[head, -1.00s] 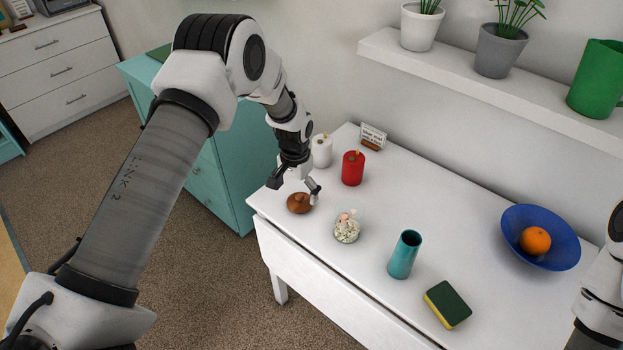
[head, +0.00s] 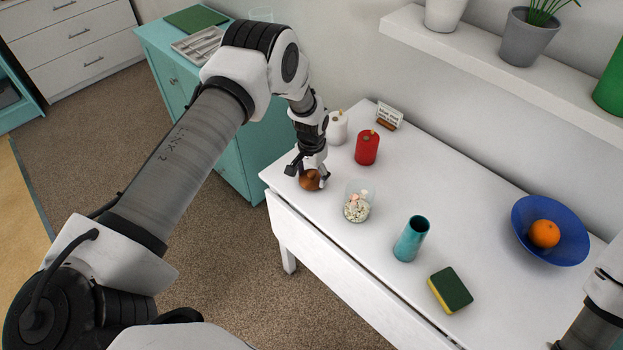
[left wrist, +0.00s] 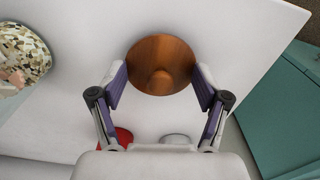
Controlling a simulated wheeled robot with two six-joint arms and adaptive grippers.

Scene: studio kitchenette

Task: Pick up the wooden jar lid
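The wooden jar lid (head: 310,181) is a round brown disc with a knob, lying at the left end of the white table. In the left wrist view the lid (left wrist: 160,55) shows from above, between the fingertips. My left gripper (head: 308,176) points down over it. Its fingers (left wrist: 160,80) are spread, one on each side of the lid and very close to its rim; I cannot tell whether they touch it. My right gripper is out of view; only part of the right arm shows at the right edge.
A glass jar of pebbles (head: 357,206) stands right of the lid. A red canister (head: 367,148) and a white one (head: 337,128) stand behind. A teal cup (head: 411,239), sponge (head: 451,289) and blue bowl (head: 570,246) with an orange (head: 544,234) are farther right.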

